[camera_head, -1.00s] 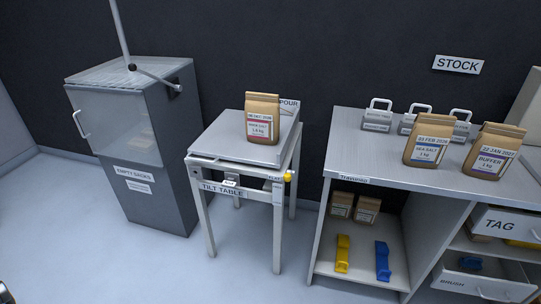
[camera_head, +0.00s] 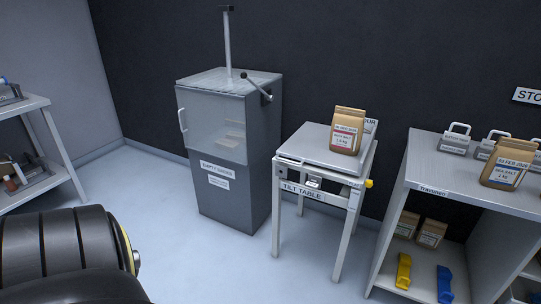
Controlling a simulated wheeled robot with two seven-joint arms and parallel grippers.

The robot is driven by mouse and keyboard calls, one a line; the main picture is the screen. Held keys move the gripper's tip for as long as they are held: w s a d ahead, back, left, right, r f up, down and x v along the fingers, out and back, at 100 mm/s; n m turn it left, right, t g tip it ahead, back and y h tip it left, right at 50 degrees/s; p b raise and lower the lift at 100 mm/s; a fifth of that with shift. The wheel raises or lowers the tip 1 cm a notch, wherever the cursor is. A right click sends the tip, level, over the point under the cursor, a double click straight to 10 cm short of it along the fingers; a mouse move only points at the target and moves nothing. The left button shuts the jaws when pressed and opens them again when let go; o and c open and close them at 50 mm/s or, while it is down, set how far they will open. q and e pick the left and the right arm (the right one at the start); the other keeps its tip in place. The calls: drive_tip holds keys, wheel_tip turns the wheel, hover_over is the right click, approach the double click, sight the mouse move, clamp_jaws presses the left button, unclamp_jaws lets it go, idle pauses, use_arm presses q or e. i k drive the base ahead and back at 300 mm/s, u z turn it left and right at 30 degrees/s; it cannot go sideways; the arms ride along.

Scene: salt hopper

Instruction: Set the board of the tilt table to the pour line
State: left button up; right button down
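The tilt table (camera_head: 287,161) stands right of centre in the head view, a white frame on legs with a "TILT TABLE" label. Its grey board (camera_head: 313,142) lies on top and looks about level. A brown rock salt bag (camera_head: 346,131) with a red-edged label stands upright on the board. A sign reading "POUR" (camera_head: 371,125) is partly hidden behind the bag. A yellow knob (camera_head: 369,183) sits at the frame's right side. A dark part of my own arm fills the lower left. Neither gripper's fingers show.
A grey empty-sacks cabinet (camera_head: 222,180) stands left of the table. A stock counter (camera_head: 455,187) with bags and weights stands to the right, with yellow and blue tools on its lower shelf. A shelf unit (camera_head: 47,150) is at far left. Floor before the table is clear.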

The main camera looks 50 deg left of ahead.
sight(310, 144)
drive_tip(key=u, duration=0.85)
drive_tip(key=i, duration=0.25)
drive_tip(key=u, duration=0.05)
